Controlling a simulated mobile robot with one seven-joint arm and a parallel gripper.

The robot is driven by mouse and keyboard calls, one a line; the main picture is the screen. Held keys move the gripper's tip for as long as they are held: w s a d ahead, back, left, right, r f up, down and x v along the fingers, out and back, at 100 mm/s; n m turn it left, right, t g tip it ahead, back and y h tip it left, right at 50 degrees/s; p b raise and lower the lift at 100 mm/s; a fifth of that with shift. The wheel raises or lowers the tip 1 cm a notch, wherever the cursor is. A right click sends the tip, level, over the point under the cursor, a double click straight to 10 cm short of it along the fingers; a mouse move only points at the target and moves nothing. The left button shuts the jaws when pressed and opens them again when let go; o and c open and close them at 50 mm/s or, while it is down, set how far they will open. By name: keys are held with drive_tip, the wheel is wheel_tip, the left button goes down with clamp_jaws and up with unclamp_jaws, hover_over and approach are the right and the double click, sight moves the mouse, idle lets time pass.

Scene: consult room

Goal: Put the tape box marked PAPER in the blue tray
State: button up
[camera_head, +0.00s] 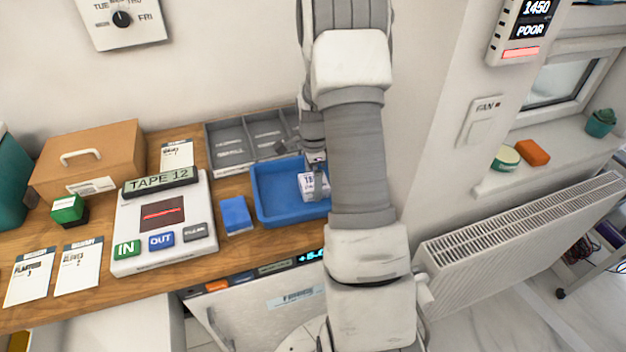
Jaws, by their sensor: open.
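The blue tray (262,212) stands on the wooden desk, right of the middle. A small white box (309,184) with dark print shows inside the tray's outline, at its right side. I cannot read its marking in full, nor tell whether it rests on the tray floor. My gripper (316,165) is open and points down at the tray, right at the top of the white box. My arm hides the tray's right end and part of the gripper, so I cannot tell whether the fingers touch the box.
A grey divided organiser (233,155) stands behind the tray. A blue block (236,215) lies left of it, beside a white scanner device (162,240) whose display reads TAPE 12. A brown case (90,155), a green stamp (69,209) and cards (78,267) fill the left.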

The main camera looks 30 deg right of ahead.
drive_tip(key=s+a+r+n+t, duration=0.1)
drive_tip(key=a+r+n, duration=0.15)
drive_tip(key=r, duration=0.65)
drive_tip(key=s+a+r+n, duration=0.1)
drive_tip(key=a+r, duration=0.2)
drive_tip(key=r, duration=0.6)
drive_tip(key=s+a+r+n+t, duration=0.2)
drive_tip(key=s+a+r+n, duration=0.3)
drive_tip(key=s+a+n, duration=0.3)
drive_tip(key=s+a+r+n+t, duration=0.2)
drive_tip(key=s+a+r+n, duration=0.3)
drive_tip(key=s+a+n, duration=0.3)
drive_tip(key=shift+s+n+t, duration=0.3)
drive_tip(key=shift+s+n, duration=0.85)
drive_tip(key=shift+s, duration=0.05)
